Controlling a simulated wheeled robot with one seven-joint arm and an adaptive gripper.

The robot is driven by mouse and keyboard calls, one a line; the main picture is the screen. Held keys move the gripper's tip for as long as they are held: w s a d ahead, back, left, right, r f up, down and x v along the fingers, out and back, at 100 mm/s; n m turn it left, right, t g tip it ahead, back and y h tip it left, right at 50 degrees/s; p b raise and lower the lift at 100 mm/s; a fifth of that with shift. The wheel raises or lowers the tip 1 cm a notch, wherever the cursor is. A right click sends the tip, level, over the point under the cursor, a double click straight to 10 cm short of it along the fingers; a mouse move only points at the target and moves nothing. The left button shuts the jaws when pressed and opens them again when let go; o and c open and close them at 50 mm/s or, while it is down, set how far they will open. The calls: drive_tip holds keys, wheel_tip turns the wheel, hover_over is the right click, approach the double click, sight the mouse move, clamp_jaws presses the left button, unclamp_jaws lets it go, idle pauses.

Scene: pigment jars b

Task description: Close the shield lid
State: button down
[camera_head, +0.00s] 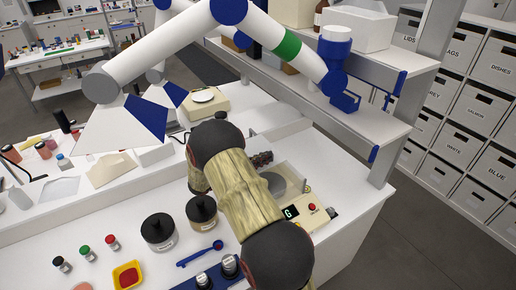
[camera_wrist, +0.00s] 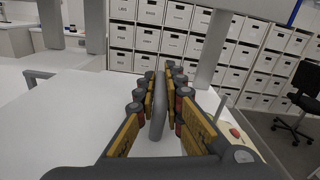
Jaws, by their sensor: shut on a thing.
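The balance (camera_head: 303,226) stands on the white bench, with a display reading G and a red button. Its see-through shield (camera_head: 292,183) rises around a round grey pan, partly hidden behind my arm. My gripper (camera_head: 262,159) is at the far left side of the shield, its fingers partly hidden. In the wrist view my gripper (camera_wrist: 160,82) is shut on an upright grey piece (camera_wrist: 157,108), seen nearly edge-on between the yellow finger pads. It appears to be part of the shield lid. The lid's exact angle cannot be told.
Two dark-lidded jars (camera_head: 158,231), a blue spoon (camera_head: 201,254) and small capped vials (camera_head: 85,252) stand left of the balance. A red-filled yellow dish (camera_head: 128,275) is at the front. A raised shelf (camera_head: 345,118) runs behind the balance.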

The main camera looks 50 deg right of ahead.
drive_tip(key=s+a+p, duration=0.3)
drive_tip(key=s, duration=0.9)
drive_tip(key=shift+a+f, duration=0.2)
drive_tip(key=shift+a, duration=0.2)
drive_tip(key=c, duration=1.9)
unclamp_jaws()
drive_tip(key=shift+s, duration=0.1)
drive_tip(key=shift+r, duration=0.1)
drive_tip(key=v, duration=1.2)
